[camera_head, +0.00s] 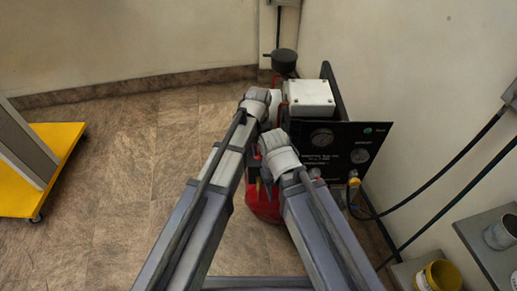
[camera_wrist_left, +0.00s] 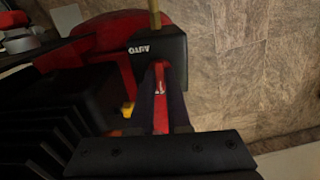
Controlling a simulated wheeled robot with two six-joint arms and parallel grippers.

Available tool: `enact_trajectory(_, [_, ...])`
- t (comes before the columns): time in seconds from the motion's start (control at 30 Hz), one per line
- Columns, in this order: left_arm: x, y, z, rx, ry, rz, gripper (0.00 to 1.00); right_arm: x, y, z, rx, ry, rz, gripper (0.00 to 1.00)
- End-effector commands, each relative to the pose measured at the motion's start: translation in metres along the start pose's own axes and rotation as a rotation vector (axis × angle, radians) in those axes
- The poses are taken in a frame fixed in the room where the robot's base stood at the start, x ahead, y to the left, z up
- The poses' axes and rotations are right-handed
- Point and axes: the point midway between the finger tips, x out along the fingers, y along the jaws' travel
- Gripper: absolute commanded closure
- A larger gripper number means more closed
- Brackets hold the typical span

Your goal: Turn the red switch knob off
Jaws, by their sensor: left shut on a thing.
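The red switch knob (camera_wrist_left: 160,88) shows in the left wrist view as a narrow red strip in front of a black box (camera_wrist_left: 155,48) marked AUTO. My left gripper (camera_wrist_left: 160,98) is shut on the knob, one dark finger on each side of it. The fingers hide most of the knob, so its turned position cannot be told. In the head view, my two arms cover the knob and the box. My right wrist (camera_head: 279,153) is beside the machine there, but its gripper's fingers are hidden.
The machine has a black panel (camera_head: 345,143) with gauges and a white box (camera_head: 309,97), close to the right wall. A red tank (camera_head: 262,204) is below my arms. A yellow cart (camera_head: 62,137) stands at left. Floor between is clear. Cables and a yellow can (camera_head: 440,277) are at right.

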Motion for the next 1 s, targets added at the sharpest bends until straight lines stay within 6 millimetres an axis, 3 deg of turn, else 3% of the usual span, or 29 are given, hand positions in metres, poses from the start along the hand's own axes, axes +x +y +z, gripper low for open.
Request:
enact_trajectory(0.67, [0.0001, 0.0, 0.0003, -0.055, -0.001, 0.0, 1.0, 0.0001, 0.0, 0.0, 0.0, 0.0, 0.0, 0.5])
enact_trajectory(0.7, [0.0001, 0.0, 0.0003, -0.055, -0.001, 0.0, 0.83, 0.0001, 0.0, 0.0, 0.0, 0.0, 0.0, 0.5])
enact_trajectory(0.93, [0.0001, -0.0001, 0.0002, -0.054, 0.0, 0.0, 0.57, 0.0001, 0.0, 0.0, 0.0, 0.0, 0.0, 0.5])
enact_trajectory(1.0, [0.0, 0.0, 0.0001, -0.054, 0.0, 0.0, 0.55, 0.0, 0.0, 0.0, 0.0, 0.0, 0.0, 0.5])
